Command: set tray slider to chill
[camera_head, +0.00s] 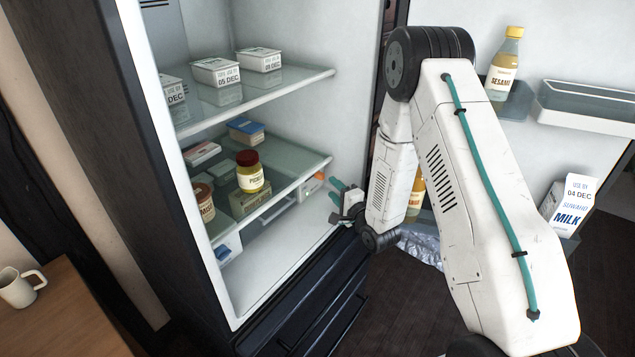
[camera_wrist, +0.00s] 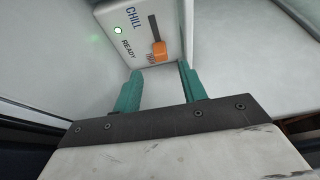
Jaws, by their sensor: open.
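The tray slider's orange knob (camera_wrist: 159,48) sits at the lower end of a dark slot on a white control panel (camera_wrist: 140,35). CHILL is printed by the slot's upper end; the word by the knob is partly hidden and looks like THAW. A green light (camera_wrist: 117,30) glows beside READY. My gripper (camera_wrist: 159,71) is open, its teal fingers pointing at the panel with the knob ahead of the gap between them and nothing held. In the head view my gripper (camera_head: 336,191) is at the fridge opening, just right of the orange knob (camera_head: 319,175).
Glass shelves above hold white dated tubs (camera_head: 215,72), a red-lidded jar (camera_head: 250,175) and small boxes. The open door at right carries a sesame bottle (camera_head: 504,65) and a milk carton (camera_head: 573,205). A mug (camera_head: 20,287) stands on a table at left.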

